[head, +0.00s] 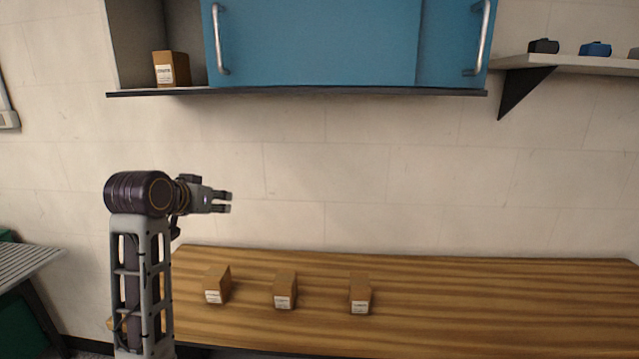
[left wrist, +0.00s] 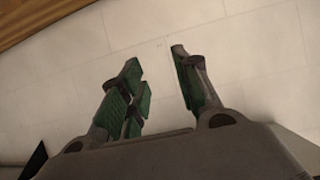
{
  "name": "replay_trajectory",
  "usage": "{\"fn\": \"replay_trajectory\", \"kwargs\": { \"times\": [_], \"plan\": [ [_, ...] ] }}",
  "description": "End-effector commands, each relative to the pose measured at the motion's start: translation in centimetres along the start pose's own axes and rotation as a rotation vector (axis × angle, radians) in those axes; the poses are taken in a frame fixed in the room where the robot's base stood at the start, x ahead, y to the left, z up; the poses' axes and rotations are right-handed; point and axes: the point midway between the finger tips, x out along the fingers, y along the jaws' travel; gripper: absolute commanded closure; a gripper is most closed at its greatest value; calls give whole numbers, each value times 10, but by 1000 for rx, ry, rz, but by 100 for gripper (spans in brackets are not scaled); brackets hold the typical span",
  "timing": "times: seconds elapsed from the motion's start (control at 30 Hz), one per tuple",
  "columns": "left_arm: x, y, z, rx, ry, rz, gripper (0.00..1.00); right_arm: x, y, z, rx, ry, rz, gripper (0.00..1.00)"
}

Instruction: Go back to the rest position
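My left gripper (head: 222,202) is raised in front of the wall, above the left end of the wooden table (head: 500,300) and below the wall cabinet. In the left wrist view its green-padded fingers (left wrist: 160,88) stand apart with nothing between them, so it is open and empty. My right gripper is in neither view.
Three small labelled boxes stand in a row on the table: left (head: 217,285), middle (head: 285,290), right (head: 360,293). Another box (head: 171,69) sits in the open bay of the blue cabinet (head: 315,45). A shelf (head: 580,64) is at upper right. The table's right side is clear.

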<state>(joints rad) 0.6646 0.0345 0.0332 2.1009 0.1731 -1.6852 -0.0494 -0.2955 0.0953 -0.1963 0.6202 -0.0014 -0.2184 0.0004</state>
Motion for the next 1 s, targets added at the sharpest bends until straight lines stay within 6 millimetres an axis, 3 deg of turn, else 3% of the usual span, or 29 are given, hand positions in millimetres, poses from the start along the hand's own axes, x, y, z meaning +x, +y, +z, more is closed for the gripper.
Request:
{"fn": "replay_trajectory", "kwargs": {
  "times": [0.5, 1.0],
  "plan": [
    [32, 6, 132, 7, -179, -27, 68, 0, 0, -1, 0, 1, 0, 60],
    [32, 17, 254, 19, -344, -41, 68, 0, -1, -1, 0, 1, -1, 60]
  ]
}}
